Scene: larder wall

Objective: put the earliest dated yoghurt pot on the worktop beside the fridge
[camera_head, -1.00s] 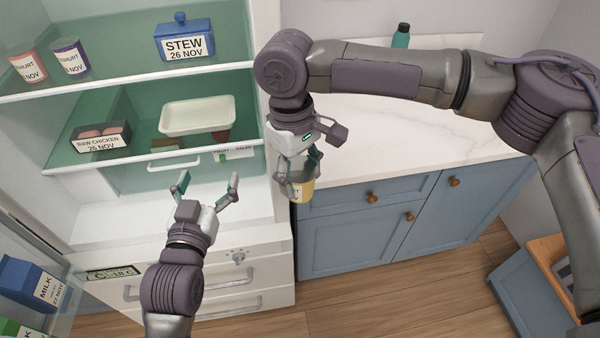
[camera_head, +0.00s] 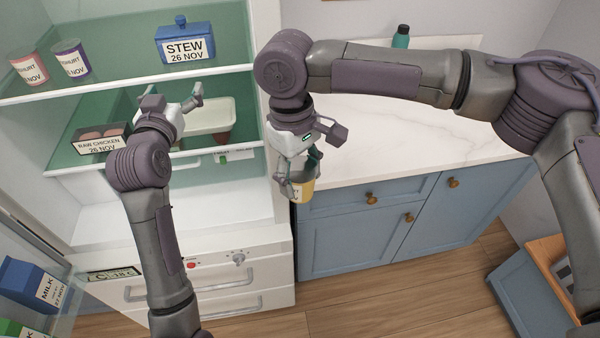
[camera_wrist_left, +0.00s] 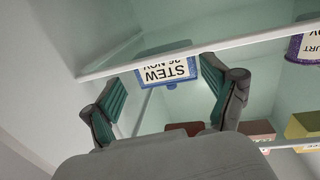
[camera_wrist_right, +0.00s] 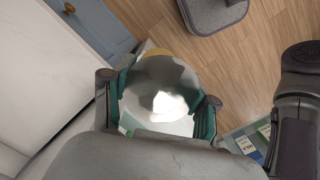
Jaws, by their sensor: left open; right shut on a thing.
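My right gripper (camera_head: 301,172) is shut on a yellow yoghurt pot (camera_head: 303,190) in front of the worktop's left front edge. The pot's pale lid fills the right wrist view (camera_wrist_right: 160,95). Two more yoghurt pots, one pink (camera_head: 29,67) and one purple (camera_head: 71,60), stand on the upper fridge shelf; their labels end in NOV, days unreadable. My left gripper (camera_head: 185,105) is open and empty at the lower shelf, partly hidden by its own wrist. The white marble worktop (camera_head: 400,135) is right of the fridge (camera_head: 262,215).
A blue stew box (camera_head: 184,42) is on the upper shelf. Raw chicken (camera_head: 102,140) and a pale tray (camera_head: 215,115) are on the lower shelf. A milk carton (camera_head: 33,283) is in the door. A green bottle (camera_head: 401,37) stands at the worktop's back; its middle is clear.

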